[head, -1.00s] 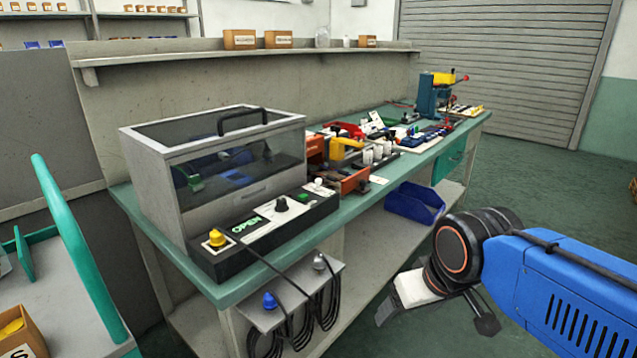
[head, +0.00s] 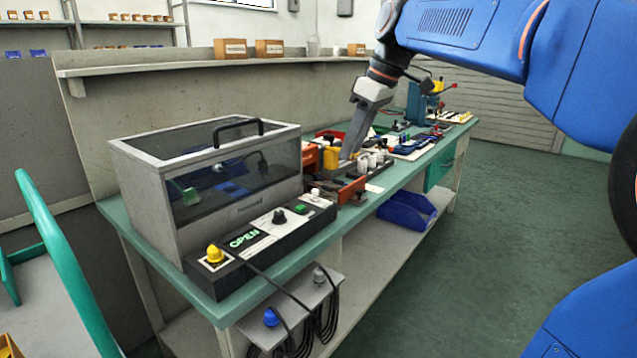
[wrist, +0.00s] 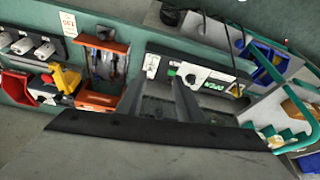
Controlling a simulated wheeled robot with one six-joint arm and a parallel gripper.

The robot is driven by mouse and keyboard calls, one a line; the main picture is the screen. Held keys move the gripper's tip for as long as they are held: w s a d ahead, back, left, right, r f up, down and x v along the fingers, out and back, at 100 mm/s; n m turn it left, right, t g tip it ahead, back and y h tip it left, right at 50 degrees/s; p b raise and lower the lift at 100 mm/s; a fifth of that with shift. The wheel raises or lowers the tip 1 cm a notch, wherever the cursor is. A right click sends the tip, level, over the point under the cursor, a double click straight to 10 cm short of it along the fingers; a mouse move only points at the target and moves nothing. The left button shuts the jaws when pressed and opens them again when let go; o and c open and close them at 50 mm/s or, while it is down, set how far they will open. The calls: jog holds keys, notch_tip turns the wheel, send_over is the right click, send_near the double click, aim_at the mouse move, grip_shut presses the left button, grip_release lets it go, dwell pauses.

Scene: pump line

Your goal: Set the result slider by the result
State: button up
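The black control box (head: 228,266) stands along the front of the bench, before the clear-lidded test chamber (head: 215,175). It carries a lit OPEN display (head: 243,239), a black knob (head: 279,216), a green button (head: 301,208) and a small white-topped control (head: 315,194) at its far end. I cannot tell which control is the result slider. The box also shows in the wrist view (wrist: 228,76), with OPEN upside down. My gripper (head: 352,150) is over the bench beyond the chamber. In the wrist view its two grey fingers (wrist: 158,90) are apart, with nothing seen between them.
An orange tray (wrist: 97,100), a yellow part (wrist: 66,78) and white cylinders (wrist: 44,50) crowd the bench beside the gripper. A blue bin (head: 408,210) is on the lower shelf. A shelf runs above.

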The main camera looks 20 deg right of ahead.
jog(key=w+r+n, duration=0.2)
jog(key=w+r, duration=0.1)
jog(key=w, duration=0.2)
send_near(316, 190)
jog(key=shift+y, duration=0.3)
jog(key=x, duration=0.7)
jog(key=shift+w+d+f, duration=0.15)
jog(key=shift+f, duration=0.15)
grip_shut()
